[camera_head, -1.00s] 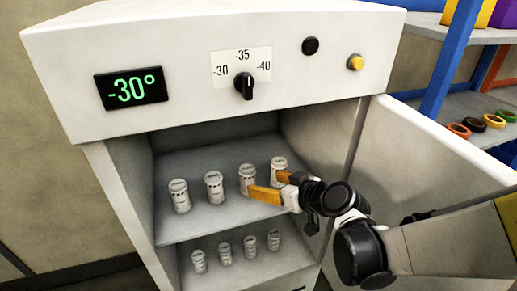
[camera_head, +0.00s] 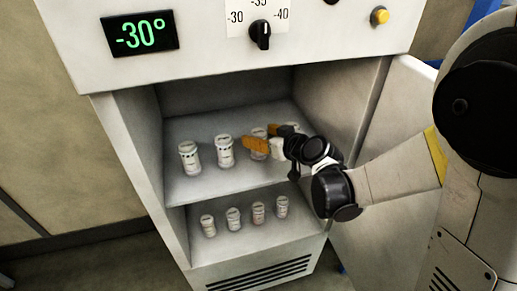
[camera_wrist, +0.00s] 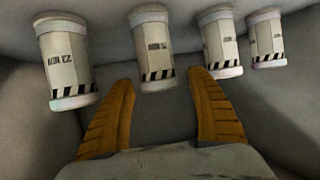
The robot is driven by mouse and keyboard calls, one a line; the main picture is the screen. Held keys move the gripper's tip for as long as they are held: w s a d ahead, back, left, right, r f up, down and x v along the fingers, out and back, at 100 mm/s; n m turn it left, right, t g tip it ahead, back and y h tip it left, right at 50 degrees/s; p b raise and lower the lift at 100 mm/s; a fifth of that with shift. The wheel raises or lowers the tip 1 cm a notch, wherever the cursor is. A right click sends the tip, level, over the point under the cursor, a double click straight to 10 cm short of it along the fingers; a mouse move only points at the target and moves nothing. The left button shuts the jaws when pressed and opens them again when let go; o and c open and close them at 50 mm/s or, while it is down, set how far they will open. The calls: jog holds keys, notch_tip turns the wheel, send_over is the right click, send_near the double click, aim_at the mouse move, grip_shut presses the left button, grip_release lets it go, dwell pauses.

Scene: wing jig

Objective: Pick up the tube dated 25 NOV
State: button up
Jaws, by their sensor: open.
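Several white capped tubes stand in a row on the upper shelf; the left one (camera_head: 190,158) and the second (camera_head: 224,152) show clearly. The third (camera_head: 259,148) is partly behind an orange finger, and the fourth is mostly hidden by my gripper (camera_head: 270,138). My gripper is open and empty. In the wrist view, the gap between the fingers (camera_wrist: 163,90) faces a tube (camera_wrist: 152,48) with a striped band. A larger tube (camera_wrist: 65,60) is to its left, with others to the right (camera_wrist: 220,42) (camera_wrist: 266,38). The printed dates are too blurred to read, so I cannot tell which is 25 NOV.
A lower shelf (camera_head: 235,245) holds several smaller-looking tubes (camera_head: 233,219). The cabinet's left wall (camera_head: 140,150) and inner right wall (camera_head: 325,105) bound the opening. The open door (camera_head: 385,235) is at right. A green display (camera_head: 140,34) reads -30°.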

jog(key=shift+w+a+f, duration=0.2)
jog(key=shift+w, duration=0.2)
jog(key=c, duration=1.3)
jog(key=shift+r, duration=0.1)
jog(key=shift+c, duration=0.2)
